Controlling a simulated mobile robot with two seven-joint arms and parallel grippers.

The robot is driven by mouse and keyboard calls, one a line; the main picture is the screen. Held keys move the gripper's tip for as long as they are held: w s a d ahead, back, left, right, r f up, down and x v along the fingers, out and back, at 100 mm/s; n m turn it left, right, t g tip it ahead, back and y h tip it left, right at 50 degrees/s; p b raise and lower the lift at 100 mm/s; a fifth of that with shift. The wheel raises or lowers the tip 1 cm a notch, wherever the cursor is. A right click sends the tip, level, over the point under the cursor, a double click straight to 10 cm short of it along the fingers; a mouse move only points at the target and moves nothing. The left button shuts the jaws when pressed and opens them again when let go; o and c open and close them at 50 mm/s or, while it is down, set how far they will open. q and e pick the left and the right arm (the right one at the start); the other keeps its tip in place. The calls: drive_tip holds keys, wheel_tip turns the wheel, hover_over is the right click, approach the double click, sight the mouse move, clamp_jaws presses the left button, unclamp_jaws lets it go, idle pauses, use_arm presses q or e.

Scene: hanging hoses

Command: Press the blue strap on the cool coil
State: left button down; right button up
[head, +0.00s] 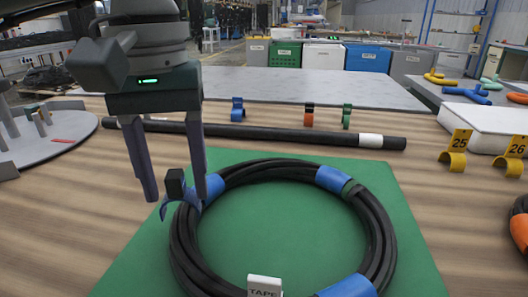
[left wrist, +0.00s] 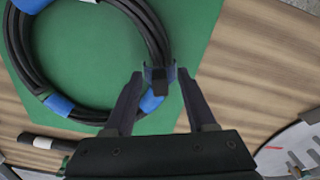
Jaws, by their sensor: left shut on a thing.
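A black hose coil (head: 377,215) lies on a green mat (head: 290,226) with blue bands around it at several places. It also shows at upper left in the left wrist view (left wrist: 25,50). My left gripper (head: 177,196) is at the coil's upper-left outer edge. Its fingers stand on either side of a small blue strap (head: 165,209) with a black block (head: 175,184) on top, and it is shut on this. My right gripper is not in view.
A black tube (head: 270,132) with a white band lies behind the mat. A grey round plate (head: 60,150) is at left; yellow tagged clips (head: 455,160) are at right. A white TAPE label (head: 264,286) is at the coil's front.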

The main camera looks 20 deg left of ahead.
use_arm(q)
drive_tip(key=shift+f, duration=0.2)
drive_tip(key=shift+f+b, duration=0.95)
drive_tip(key=shift+b, duration=0.15)
drive_tip(key=shift+f+b, duration=0.6)
idle(0.4)
drive_tip(key=shift+c, duration=0.7)
unclamp_jaws()
drive_tip(key=shift+r, duration=0.1)
